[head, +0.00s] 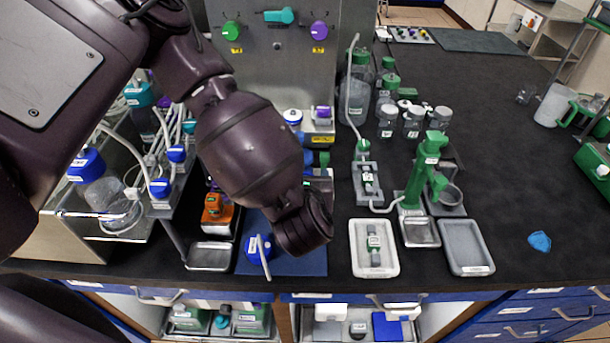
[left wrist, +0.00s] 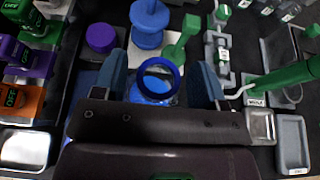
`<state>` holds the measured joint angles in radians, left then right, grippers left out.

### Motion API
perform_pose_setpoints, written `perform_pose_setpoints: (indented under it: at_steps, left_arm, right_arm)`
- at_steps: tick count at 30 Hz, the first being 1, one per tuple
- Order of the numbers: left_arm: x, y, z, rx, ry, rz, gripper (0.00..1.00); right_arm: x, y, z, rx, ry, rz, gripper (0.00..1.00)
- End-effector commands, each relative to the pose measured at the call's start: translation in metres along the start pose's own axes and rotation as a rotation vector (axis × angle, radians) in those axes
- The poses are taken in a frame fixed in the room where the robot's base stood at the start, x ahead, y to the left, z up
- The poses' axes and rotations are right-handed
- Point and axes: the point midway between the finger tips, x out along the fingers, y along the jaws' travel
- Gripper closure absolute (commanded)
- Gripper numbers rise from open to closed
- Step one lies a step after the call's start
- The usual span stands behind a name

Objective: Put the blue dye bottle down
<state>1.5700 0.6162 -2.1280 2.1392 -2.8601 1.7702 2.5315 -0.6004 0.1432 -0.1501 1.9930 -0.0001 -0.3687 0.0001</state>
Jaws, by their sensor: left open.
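In the left wrist view my left gripper (left wrist: 164,84) is open, with one finger on each side of a blue thing with a round dark blue rim, which looks like the blue dye bottle (left wrist: 155,88). I cannot tell whether the fingers touch it or what lies under it. In the head view the end of my left arm (head: 303,228) hangs over the blue mat (head: 305,262) and hides the fingers. A blue cap with a white tube (head: 258,250) shows on the mat, left of my wrist. My right gripper is not in view.
A metal tray (head: 209,256) and an orange switch block (head: 217,213) are left of the mat. A white tray (head: 360,262), a grey tray (head: 482,255) and a green stand (head: 430,160) are right. The bench right of these is mostly clear, with a blue blob (head: 539,241).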

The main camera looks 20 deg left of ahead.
Motion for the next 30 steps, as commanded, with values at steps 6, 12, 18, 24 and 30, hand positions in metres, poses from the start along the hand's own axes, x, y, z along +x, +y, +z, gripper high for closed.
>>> perform_pose_setpoints:
  at_steps: [6,12,18,24,30]
  left_arm:
    - [-0.043,0.0,-0.002,0.001,0.006,-0.002,0.34]
    - [-0.084,0.0,0.002,0.002,0.002,-0.004,0.34]
    - [-0.099,-0.002,0.003,0.002,0.0,-0.005,0.34]
    - [-0.107,0.0,0.001,0.002,0.001,-0.001,0.34]
    - [-0.108,0.001,0.0,0.001,0.001,0.001,0.34]
  right_arm:
    - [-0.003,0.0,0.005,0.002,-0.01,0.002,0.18]
    - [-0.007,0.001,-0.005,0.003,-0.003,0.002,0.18]
    - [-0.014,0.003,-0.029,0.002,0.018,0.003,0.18]
    - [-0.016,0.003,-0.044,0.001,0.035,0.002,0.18]
    - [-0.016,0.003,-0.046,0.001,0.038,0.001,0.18]
